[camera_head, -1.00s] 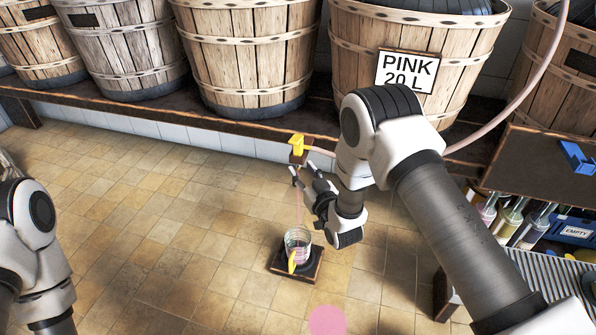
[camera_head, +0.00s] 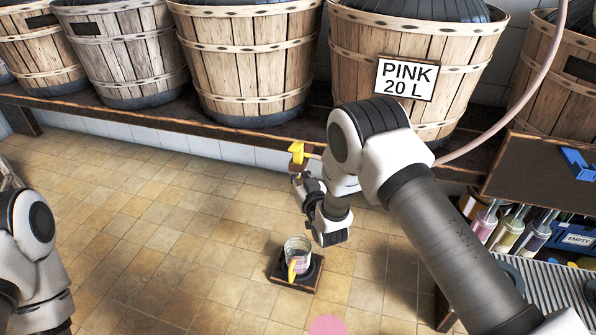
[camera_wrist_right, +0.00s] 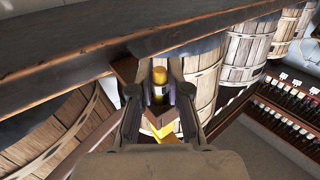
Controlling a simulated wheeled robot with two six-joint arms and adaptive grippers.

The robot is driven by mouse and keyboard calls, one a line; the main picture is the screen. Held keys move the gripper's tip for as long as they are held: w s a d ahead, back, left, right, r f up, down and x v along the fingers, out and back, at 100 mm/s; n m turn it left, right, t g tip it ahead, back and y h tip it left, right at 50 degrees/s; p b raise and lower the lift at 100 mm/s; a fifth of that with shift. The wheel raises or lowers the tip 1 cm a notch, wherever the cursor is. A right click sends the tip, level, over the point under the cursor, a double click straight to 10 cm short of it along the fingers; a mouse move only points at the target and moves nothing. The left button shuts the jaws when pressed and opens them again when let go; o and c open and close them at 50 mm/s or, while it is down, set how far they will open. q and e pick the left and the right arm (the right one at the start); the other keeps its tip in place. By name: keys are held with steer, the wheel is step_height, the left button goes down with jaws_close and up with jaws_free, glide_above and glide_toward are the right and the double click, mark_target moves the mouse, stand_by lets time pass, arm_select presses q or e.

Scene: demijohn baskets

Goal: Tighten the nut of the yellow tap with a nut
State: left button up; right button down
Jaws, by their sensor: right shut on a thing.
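In the right wrist view, the fingers of my right gripper (camera_wrist_right: 159,95) are shut around a small yellow-brown nut (camera_wrist_right: 160,77). More yellow of the tap (camera_wrist_right: 166,129) shows below it between the fingers. A clear jug (camera_head: 297,249) with a yellow part at its front stands on a small dark stand on the floor below. My left arm shows at the left edge, but its gripper is out of view.
Wooden baskets (camera_head: 245,60) stand in a row on the long dark shelf (camera_head: 160,125). A pink hose (camera_head: 510,115) runs at the right. A bottle crate labelled EMPTY (camera_head: 576,238) sits at the right. A pink spot (camera_head: 328,326) lies on the floor; the tiles at left are clear.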

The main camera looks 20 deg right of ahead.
steer(key=m+h, duration=0.1)
steer(key=h+p, duration=0.1)
steer(key=shift+a+r+m+h, duration=0.1)
steer(key=shift+r+m+h, duration=0.1)
steer(key=shift+m+h, duration=0.2)
steer(key=shift+f+m+h, duration=0.15)
steer(key=shift+m+h, duration=0.55)
steer(key=shift+h, duration=0.4)
steer(key=c, duration=1.1)
jaws_free()
steer(key=v, duration=1.2)
